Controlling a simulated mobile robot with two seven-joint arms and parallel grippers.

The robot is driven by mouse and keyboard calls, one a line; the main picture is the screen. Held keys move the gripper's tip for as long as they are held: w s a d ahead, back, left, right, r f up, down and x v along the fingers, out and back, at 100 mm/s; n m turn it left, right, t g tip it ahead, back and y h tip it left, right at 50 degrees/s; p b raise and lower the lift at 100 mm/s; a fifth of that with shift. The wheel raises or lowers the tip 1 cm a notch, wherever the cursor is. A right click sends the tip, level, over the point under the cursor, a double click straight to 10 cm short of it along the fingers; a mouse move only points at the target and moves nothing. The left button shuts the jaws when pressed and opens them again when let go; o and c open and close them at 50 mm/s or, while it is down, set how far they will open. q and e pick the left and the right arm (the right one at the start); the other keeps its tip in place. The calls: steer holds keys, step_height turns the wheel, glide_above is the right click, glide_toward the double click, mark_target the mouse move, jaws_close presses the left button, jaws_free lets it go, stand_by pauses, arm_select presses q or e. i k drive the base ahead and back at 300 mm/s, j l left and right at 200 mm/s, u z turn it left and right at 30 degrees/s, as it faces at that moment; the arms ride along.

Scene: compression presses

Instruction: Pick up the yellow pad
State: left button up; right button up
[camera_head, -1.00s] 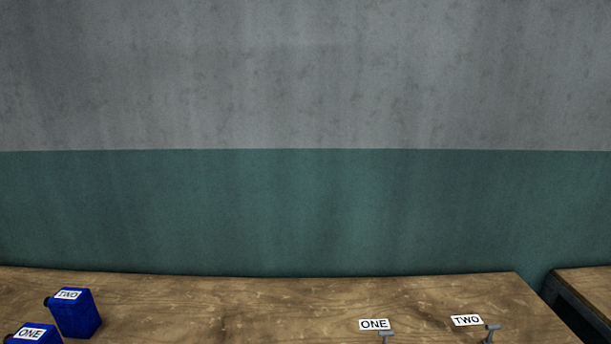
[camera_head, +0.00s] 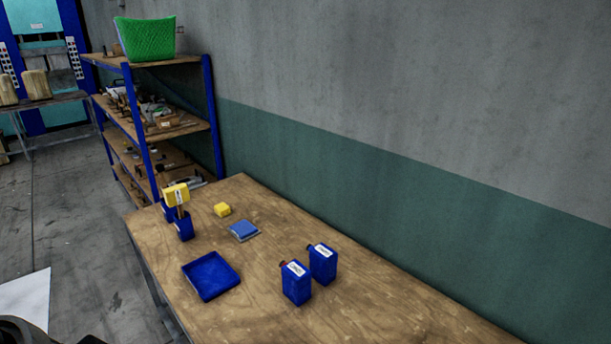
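A small yellow pad (camera_head: 222,209) lies on the wooden table (camera_head: 330,310), near its far left end. A second yellow thing, a block-shaped head (camera_head: 177,194) on a handle, stands upright in a blue holder (camera_head: 184,228) to its left. It looks like a brush, but it is too small to be sure. A blue pad (camera_head: 244,230) with a pale edge lies just in front of and right of the yellow pad. Neither of my grippers can be made out; only dark parts, probably mine, show at the bottom left corner.
A shallow blue tray (camera_head: 211,276) lies near the table's left edge. Two blue canisters (camera_head: 296,283) (camera_head: 322,263) with white labels stand right of it. A blue-framed shelf (camera_head: 210,110) with a green basket (camera_head: 147,40) stands beyond the table. The table's front right is bare.

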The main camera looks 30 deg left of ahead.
mark_target(221, 209)
steer(key=u, duration=1.5)
